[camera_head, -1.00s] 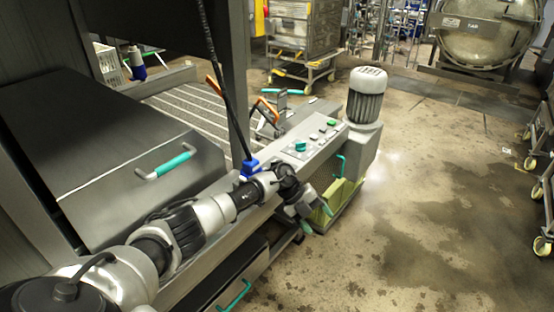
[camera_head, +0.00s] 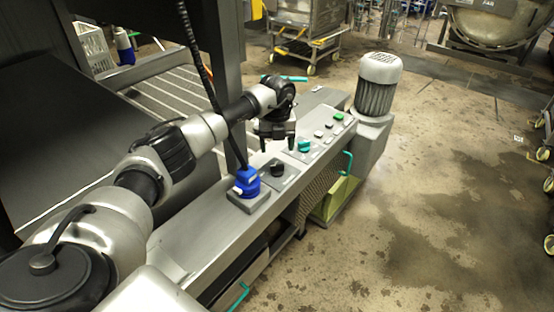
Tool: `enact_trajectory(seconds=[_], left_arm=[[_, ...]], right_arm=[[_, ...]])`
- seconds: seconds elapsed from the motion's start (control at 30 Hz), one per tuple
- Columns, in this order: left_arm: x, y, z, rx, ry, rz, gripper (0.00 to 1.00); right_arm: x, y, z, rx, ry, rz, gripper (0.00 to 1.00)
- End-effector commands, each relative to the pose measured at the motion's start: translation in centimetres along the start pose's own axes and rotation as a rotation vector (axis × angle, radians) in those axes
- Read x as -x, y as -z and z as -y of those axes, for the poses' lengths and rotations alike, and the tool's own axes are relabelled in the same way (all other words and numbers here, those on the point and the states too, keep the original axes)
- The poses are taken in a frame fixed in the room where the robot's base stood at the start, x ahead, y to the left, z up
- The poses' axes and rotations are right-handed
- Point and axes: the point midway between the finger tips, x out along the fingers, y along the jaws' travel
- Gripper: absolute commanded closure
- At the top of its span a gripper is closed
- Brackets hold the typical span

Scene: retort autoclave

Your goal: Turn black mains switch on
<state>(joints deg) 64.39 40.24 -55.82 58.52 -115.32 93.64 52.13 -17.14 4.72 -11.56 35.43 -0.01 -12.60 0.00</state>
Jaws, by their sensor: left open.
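The black mains switch (camera_head: 277,168) is a small dark knob on a grey plate on the long steel ledge. It sits between a blue plug-like connector and a teal knob. My left gripper (camera_head: 277,146) points down just behind and above the switch in the picture, open, with nothing seen between its fingers. A gap shows between the fingertips and the switch, though its depth is hard to judge. The switch's exact angle is too small to read. My right gripper is not in view.
A blue connector (camera_head: 247,182) with a black cable rising from it stands left of the switch. A teal knob (camera_head: 304,146) and several small buttons lie to its right. A grey motor (camera_head: 377,85) stands at the ledge's far end.

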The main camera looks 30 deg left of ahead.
Motion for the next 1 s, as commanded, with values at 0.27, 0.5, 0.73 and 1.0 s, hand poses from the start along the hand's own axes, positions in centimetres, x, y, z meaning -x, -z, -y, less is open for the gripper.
enact_trajectory(seconds=[0.27, 0.5, 0.73, 1.0], left_arm=[[-5.2, 0.1, 0.0, 0.001, 0.0, -0.003, 0.3], [-7.3, 0.0, 0.0, 0.001, 0.001, -0.001, 0.3], [-7.4, 0.0, 0.0, 0.0, 0.002, 0.0, 0.3], [-7.4, 0.0, 0.0, 0.0, 0.002, -0.001, 0.62]], right_arm=[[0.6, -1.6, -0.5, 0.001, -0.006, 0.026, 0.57], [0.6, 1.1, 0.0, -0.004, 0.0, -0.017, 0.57], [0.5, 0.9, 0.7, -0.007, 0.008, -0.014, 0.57], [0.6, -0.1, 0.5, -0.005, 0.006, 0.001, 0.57]])
